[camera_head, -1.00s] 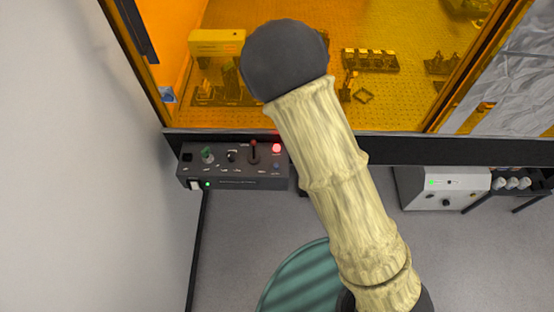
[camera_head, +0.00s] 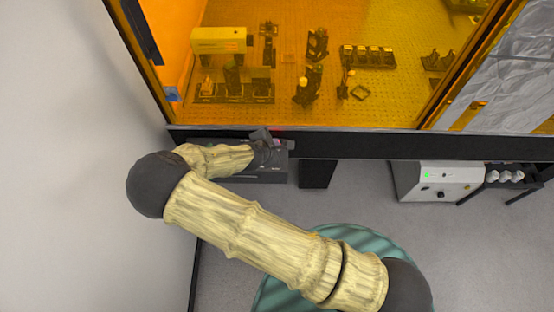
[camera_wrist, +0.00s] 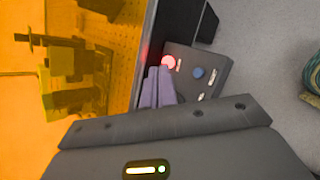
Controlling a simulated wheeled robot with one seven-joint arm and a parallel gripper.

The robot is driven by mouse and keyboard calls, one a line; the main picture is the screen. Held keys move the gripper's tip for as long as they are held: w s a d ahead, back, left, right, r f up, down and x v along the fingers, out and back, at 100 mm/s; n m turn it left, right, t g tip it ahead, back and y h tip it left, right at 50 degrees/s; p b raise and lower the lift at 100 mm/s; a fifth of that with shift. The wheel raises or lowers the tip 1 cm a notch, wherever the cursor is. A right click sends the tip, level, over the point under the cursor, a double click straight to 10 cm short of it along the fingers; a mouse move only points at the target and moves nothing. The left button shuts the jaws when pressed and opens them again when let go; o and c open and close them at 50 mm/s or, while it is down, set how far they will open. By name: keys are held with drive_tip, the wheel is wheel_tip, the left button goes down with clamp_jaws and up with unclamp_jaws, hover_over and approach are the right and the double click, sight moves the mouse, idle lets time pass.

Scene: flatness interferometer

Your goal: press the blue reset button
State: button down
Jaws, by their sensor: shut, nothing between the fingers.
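The blue reset button (camera_wrist: 198,72) sits on the dark control box (camera_wrist: 216,82) in the wrist view, beside a lit red light (camera_wrist: 168,62). My gripper (camera_wrist: 158,72) shows there as two purple-grey fingers, shut together and empty. The fingertips lie beside the red light, to the left of the blue button and apart from it in the picture; their height above the panel is hard to tell. In the head view the control box (camera_head: 262,177) is mostly covered by my arm, and the blue button cannot be made out.
An orange see-through enclosure (camera_head: 300,112) with optical parts stands behind the box, above a black table edge (camera_head: 400,147). A white wall (camera_head: 70,150) is at the left. A white instrument box (camera_head: 440,180) stands at the right.

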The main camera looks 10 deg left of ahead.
drive_tip(key=shift+f+b, duration=3.2)
drive_tip(key=shift+f, duration=1.2)
drive_tip(key=shift+f, duration=0.4)
drive_tip(key=shift+f+b, duration=0.45)
drive_tip(key=shift+b, duration=0.05)
drive_tip(key=shift+r+p, duration=0.65)
drive_tip(key=shift+r, duration=0.25)
wheel_tip(320, 180, up, 5)
drive_tip(key=p, duration=0.3)
drive_tip(key=shift+p, duration=0.35)
